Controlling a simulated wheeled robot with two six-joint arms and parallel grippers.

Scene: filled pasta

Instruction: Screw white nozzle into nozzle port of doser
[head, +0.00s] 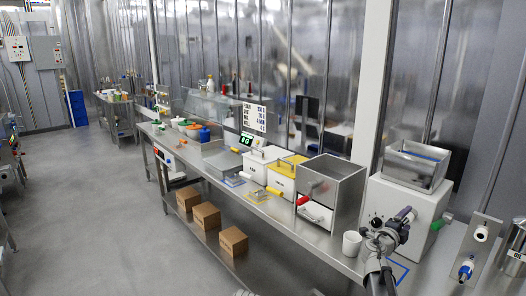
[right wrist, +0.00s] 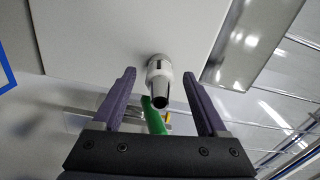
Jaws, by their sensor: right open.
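The doser (head: 408,200) is a white box with a steel hopper on top, at the right end of the bench. My right gripper (head: 407,219) is in front of it, open. My left gripper is out of view.
A steel panel (head: 487,222) with white and blue-tipped fittings stands right of the doser. A white cup (head: 351,244) stands left of my right gripper. A green handle (head: 443,221) sticks out from the doser. An open steel box (head: 330,184) stands further left on the bench.

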